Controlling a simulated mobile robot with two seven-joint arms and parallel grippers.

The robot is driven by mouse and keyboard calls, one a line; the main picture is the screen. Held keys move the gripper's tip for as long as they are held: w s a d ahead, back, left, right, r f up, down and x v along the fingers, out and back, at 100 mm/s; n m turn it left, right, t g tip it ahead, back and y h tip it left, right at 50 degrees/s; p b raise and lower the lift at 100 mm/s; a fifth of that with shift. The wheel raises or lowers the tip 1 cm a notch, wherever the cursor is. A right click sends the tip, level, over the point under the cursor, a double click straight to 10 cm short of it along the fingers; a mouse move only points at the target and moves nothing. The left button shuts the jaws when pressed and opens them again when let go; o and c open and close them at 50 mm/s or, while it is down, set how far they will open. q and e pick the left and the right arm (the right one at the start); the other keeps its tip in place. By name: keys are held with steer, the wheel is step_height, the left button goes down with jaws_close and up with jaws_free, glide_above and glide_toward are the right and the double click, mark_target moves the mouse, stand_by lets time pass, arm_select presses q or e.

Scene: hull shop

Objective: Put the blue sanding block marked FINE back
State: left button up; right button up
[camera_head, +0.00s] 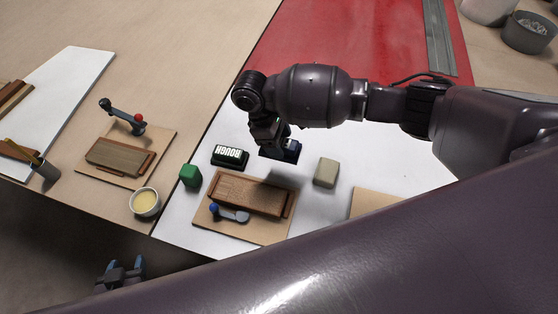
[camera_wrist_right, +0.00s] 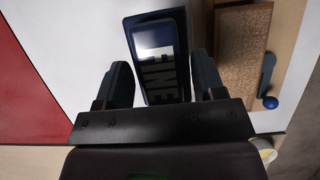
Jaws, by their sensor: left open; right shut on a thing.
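The blue sanding block marked FINE (camera_wrist_right: 160,62) lies between the fingers of my right gripper (camera_wrist_right: 162,80) in the right wrist view, its white lettering facing the camera. In the head view the block (camera_head: 291,151) is a dark blue shape, partly hidden by my right gripper (camera_head: 276,150), which is shut on it. It is low over the white sheet; I cannot tell whether it touches. My left gripper (camera_head: 122,274) is open and empty at the lower left, away from the blocks.
A wooden workpiece (camera_head: 248,194) on a board with a blue-knobbed lever (camera_head: 228,213) lies just in front. A green block (camera_head: 190,175) and a beige block (camera_head: 326,172) flank it.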

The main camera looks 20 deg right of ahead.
steer(key=shift+f+b, duration=0.7)
steer(key=shift+f, duration=3.95)
steer(key=shift+f, duration=0.15)
steer(key=o, duration=1)
steer(key=shift+w+a+r, duration=0.1)
steer(key=shift+r, duration=0.3)
steer(key=p+v, duration=0.1)
steer(key=v, duration=1)
steer(key=shift+r, duration=0.3)
